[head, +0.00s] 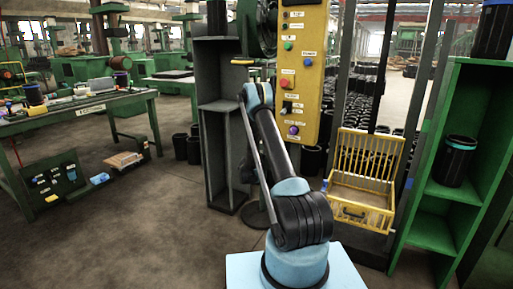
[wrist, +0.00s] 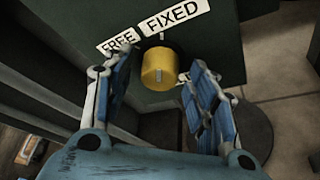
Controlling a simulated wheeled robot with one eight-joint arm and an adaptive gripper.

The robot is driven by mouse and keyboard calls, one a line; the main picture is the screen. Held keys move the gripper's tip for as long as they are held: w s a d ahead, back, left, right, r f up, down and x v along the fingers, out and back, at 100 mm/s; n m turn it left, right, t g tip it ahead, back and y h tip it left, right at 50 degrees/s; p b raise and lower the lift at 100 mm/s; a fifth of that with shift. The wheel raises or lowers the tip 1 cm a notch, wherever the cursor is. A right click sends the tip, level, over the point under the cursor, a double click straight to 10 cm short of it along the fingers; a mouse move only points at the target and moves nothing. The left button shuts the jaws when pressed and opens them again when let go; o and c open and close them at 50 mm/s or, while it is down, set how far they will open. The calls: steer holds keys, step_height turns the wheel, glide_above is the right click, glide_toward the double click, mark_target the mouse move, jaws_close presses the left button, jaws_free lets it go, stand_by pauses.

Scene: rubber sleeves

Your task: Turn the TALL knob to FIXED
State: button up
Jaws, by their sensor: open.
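In the wrist view a yellow knob (wrist: 159,72) sits on a dark green face (wrist: 222,36). A small pale mark shows on its near side; I cannot tell which label it points at. A FREE label (wrist: 117,41) and a FIXED label (wrist: 174,18) are above the knob, FREE to the left. My gripper (wrist: 161,90) is open, with its blue-padded fingers on either side of the knob. A gap shows on each side; I see no clear contact. No word on the knob tells whether it is the TALL one. In the head view my arm hides the gripper.
A yellow control panel (head: 302,80) with buttons hangs just right of my arm. A grey shelf unit (head: 218,120) stands behind it. A yellow wire basket (head: 361,188) and a green shelf (head: 480,130) are to the right, a green workbench (head: 135,100) to the left.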

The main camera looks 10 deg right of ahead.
steer(key=s+a+r+n+g+h, duration=0.3)
steer(key=s+a+r+n, duration=0.35)
steer(key=s+a, duration=0.5)
steer(key=s+d+r+m+g+y, duration=0.1)
steer(key=s+d+r+m+g, duration=0.1)
steer(key=s+d+r+m, duration=0.6)
steer(key=shift+s+d+r+m+g, duration=0.4)
steer(key=shift+s+d+r, duration=0.25)
steer(key=shift+s+r, duration=1.7)
steer(key=shift+w+r, duration=0.45)
steer(key=shift+w, duration=0.05)
